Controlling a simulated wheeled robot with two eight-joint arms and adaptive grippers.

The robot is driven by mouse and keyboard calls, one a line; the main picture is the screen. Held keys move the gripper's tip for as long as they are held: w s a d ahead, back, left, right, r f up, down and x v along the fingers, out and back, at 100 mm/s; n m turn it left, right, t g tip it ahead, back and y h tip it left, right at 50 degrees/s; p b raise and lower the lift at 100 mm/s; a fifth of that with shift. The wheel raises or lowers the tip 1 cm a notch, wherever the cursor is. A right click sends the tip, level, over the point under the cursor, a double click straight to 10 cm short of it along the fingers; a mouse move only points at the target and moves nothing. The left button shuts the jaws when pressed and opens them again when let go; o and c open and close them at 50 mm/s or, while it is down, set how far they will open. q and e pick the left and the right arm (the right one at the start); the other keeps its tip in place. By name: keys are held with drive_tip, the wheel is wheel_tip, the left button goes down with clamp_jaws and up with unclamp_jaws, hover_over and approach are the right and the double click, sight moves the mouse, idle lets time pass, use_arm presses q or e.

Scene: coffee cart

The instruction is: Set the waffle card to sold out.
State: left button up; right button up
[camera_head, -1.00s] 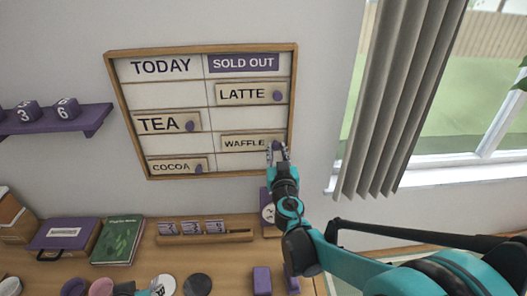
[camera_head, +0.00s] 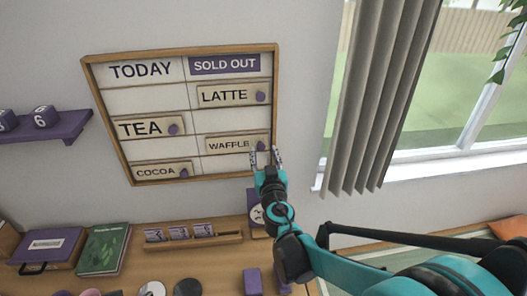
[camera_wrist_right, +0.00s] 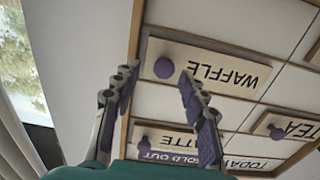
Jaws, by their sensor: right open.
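The waffle card (camera_head: 229,145) sits in the right column of the wall board, under the SOLD OUT header (camera_head: 224,64), two rows below the latte card (camera_head: 233,95). It lies level in its row, and its purple knob is at the right end. In the right wrist view the waffle card (camera_wrist_right: 206,68) appears upside down, with its knob (camera_wrist_right: 163,68) clear of both fingers. My right gripper (camera_head: 265,157) is open and empty at the board's right edge, just in front of the knob. My left gripper is not in view.
The tea card (camera_head: 141,128) and cocoa card (camera_head: 156,172) are in the TODAY column. A wooden card holder (camera_head: 193,242) stands on the counter below. A grey curtain (camera_head: 370,100) hangs right of the board. A purple shelf (camera_head: 50,133) is at left.

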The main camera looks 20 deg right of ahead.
drive_tip(key=s+a, duration=0.2)
drive_tip(key=s, duration=0.8)
drive_tip(key=shift+s+d, duration=0.1)
drive_tip(key=shift+d, duration=0.05)
drive_tip(key=s+d+f+m+g+h+b, duration=0.1)
drive_tip(key=s+d+f+g+b, duration=0.1)
drive_tip(key=s+d+f+g, duration=0.3)
drive_tip(key=s+f+m+g+h+b, duration=0.1)
drive_tip(key=s+f+b, duration=0.15)
drive_tip(key=f, duration=0.45)
drive_tip(key=s+a+f+n+g+y+b, duration=0.3)
drive_tip(key=s+a+f+n+g+y, duration=0.1)
drive_tip(key=s+a+f, duration=0.4)
drive_tip(key=shift+s+a+f+g+y, duration=0.2)
drive_tip(key=shift+s+f+g+y, duration=0.15)
drive_tip(key=shift+y, duration=0.35)
